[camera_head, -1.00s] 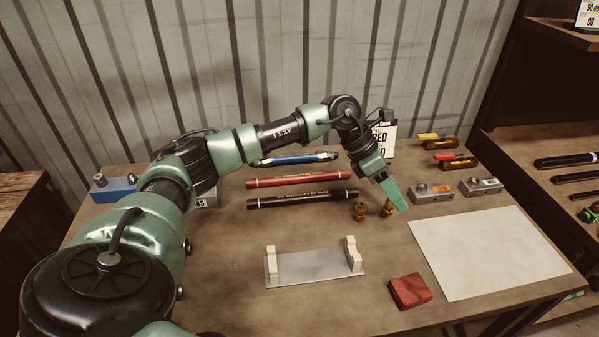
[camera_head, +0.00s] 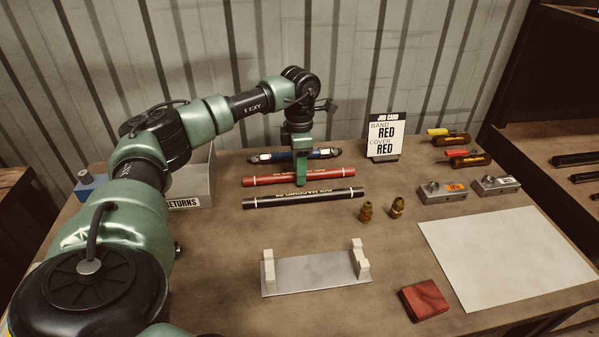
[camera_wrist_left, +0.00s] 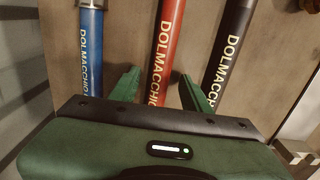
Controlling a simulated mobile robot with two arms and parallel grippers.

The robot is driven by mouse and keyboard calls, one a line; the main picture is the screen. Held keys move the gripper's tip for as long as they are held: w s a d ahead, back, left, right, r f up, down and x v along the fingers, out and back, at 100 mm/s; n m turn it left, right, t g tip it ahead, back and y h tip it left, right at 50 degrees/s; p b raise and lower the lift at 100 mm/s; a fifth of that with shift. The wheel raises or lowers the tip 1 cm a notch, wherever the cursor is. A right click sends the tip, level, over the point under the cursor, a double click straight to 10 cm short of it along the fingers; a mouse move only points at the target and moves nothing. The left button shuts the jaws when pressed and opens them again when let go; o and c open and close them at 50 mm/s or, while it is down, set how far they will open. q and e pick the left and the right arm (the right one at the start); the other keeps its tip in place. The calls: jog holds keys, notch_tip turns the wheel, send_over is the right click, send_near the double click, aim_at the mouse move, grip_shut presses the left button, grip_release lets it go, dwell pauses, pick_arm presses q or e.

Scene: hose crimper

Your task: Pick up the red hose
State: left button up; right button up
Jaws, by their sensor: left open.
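The red hose (camera_head: 262,180) lies on the table between a blue hose (camera_head: 270,158) behind it and a black hose (camera_head: 275,200) in front. My left gripper (camera_head: 300,182) points down at the middle of the red hose. In the left wrist view the red hose (camera_wrist_left: 168,50) runs between the two green fingers (camera_wrist_left: 160,88), which are open, one on each side, with gaps to it. The blue hose (camera_wrist_left: 91,45) and black hose (camera_wrist_left: 230,45) lie outside the fingers. Whether the fingers reach table height is unclear. My right gripper is out of view.
A job card (camera_head: 384,136) reads band red, cover red. Two brass fittings (camera_head: 397,206), a metal stand with white posts (camera_head: 315,272), a red block (camera_head: 425,299) and a white sheet (camera_head: 505,250) are to the front and right. A grey returns bin (camera_head: 198,184) is at left.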

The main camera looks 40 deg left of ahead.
pick_arm(q)
jog(key=shift+f, duration=0.5)
grip_shut()
jog(key=shift+r, duration=0.15)
